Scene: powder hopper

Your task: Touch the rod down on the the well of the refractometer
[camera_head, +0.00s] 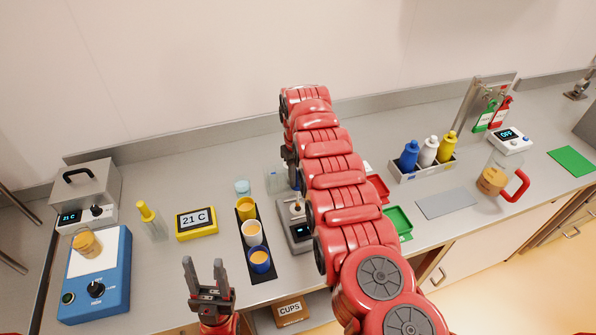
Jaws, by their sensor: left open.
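A small grey device with a dark display, which looks like the refractometer (300,234), stands on the bench mid-picture. My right arm covers its right side, and I cannot make out the well clearly. My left gripper (207,272) is open and empty, fingers up, at the front of the bench, left of the device. My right arm reaches over the bench to the back. Only a dark part of my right gripper (291,168) shows beside the arm, above and behind the device; its fingertips are hidden. I cannot make out the rod.
A black tray (241,235) holds several cups left of the device. Red and green trays (400,222) lie right of my arm.

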